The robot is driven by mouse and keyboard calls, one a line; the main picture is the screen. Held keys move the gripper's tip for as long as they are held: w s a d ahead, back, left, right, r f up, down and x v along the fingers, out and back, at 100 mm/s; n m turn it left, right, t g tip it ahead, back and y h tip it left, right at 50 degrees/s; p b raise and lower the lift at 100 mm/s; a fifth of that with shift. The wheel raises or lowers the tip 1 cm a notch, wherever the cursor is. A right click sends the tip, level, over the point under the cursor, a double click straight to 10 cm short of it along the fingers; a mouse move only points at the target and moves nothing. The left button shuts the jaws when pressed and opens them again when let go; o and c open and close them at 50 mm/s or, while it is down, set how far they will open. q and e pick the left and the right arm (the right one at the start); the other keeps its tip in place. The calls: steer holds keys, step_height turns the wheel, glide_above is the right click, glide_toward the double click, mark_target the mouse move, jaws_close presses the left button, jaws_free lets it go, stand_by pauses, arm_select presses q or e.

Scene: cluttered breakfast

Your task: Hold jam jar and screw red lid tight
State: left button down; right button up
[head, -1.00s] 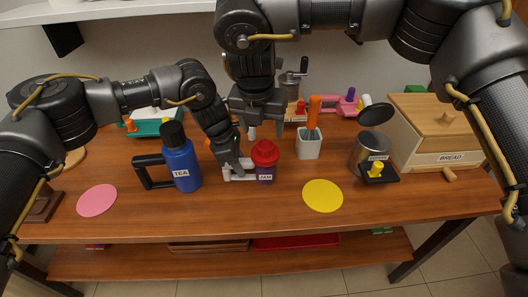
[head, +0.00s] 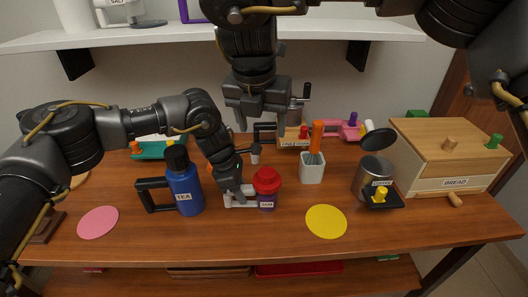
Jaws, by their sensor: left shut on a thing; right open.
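The jam jar (head: 266,202) is a small purple jar with a "JAM" label, standing on the wooden table. The red lid (head: 266,180) sits on top of the jar; whether it is tight cannot be told. My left gripper (head: 243,199) is low at the jar's left side, shut on the jar's pale side handle or side. My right gripper (head: 257,115) is open and empty, pointing down, well above the table and behind the lid in the picture. The fingers' exact contact on the jar is partly hidden.
A blue tea flask (head: 184,191) stands left of my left gripper. A white utensil pot (head: 312,171), a coffee canister (head: 371,177) and a bread box (head: 446,158) stand to the right. A yellow disc (head: 326,221) and a pink disc (head: 98,221) lie flat near the front.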

stand_by(0.9)
arm_select(q)
steer(key=c, duration=1)
jaws_free()
steer(key=shift+r, duration=0.15)
steer(key=shift+v, duration=3.7)
steer(key=v, duration=1.2)
